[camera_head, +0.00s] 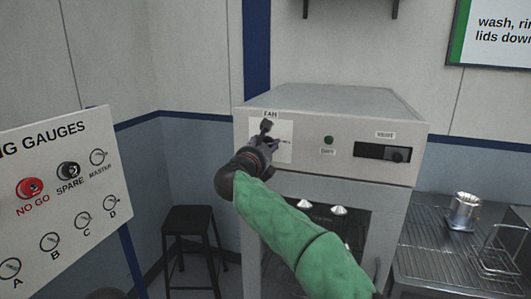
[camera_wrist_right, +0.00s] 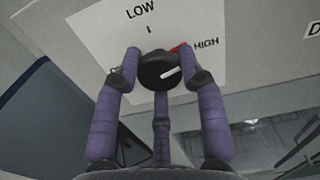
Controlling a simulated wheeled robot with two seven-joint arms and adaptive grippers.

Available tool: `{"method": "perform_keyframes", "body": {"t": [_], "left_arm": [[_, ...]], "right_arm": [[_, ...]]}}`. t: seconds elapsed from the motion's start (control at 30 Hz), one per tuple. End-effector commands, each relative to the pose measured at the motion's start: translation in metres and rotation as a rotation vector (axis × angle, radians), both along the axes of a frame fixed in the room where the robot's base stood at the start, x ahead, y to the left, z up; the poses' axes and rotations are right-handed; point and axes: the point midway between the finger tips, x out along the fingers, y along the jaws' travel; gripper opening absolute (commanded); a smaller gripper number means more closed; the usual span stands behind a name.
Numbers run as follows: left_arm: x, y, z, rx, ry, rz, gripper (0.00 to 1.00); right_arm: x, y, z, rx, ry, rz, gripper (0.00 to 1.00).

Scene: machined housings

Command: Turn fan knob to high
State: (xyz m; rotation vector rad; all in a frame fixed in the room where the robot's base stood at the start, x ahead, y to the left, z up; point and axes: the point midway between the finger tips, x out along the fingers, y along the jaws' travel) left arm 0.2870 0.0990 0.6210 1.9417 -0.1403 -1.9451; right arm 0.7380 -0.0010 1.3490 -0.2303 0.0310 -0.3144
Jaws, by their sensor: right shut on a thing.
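The fan knob (camera_wrist_right: 156,70) is round and black with a white pointer mark, set on a white dial plate (camera_wrist_right: 190,18) that reads LOW and HIGH. The mark points right and slightly up, a little below the word HIGH. A red patch shows between the knob and HIGH. My right gripper (camera_wrist_right: 160,75) is shut on the knob, with purple fingers on both sides of it and one below. In the head view the right gripper (camera_head: 266,132) is at the FAN plate (camera_head: 285,152) and hides the knob. My left gripper is not in view.
The grey oven housing (camera_head: 330,105) also carries a green button (camera_head: 328,140) and a dark display (camera_head: 382,153). A gauge board (camera_head: 50,190) stands at left, with a black stool (camera_head: 189,222) behind it. At right, a metal cup (camera_head: 464,211) stands on a ribbed counter (camera_head: 430,255).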

Motion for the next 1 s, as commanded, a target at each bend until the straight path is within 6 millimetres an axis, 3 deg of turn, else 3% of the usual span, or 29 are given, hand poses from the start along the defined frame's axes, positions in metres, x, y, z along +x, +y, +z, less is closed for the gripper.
{"method": "perform_keyframes", "body": {"t": [0.03,0.4,1.0], "left_arm": [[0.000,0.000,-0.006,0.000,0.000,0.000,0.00],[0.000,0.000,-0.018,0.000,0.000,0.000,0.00],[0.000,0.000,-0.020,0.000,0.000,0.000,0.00]], "right_arm": [[0.002,-0.001,-0.012,0.031,0.004,-0.007,0.08],[0.003,0.002,-0.014,0.197,-0.045,-0.005,0.08],[0.003,0.004,-0.016,0.230,-0.054,-0.004,0.08]]}}
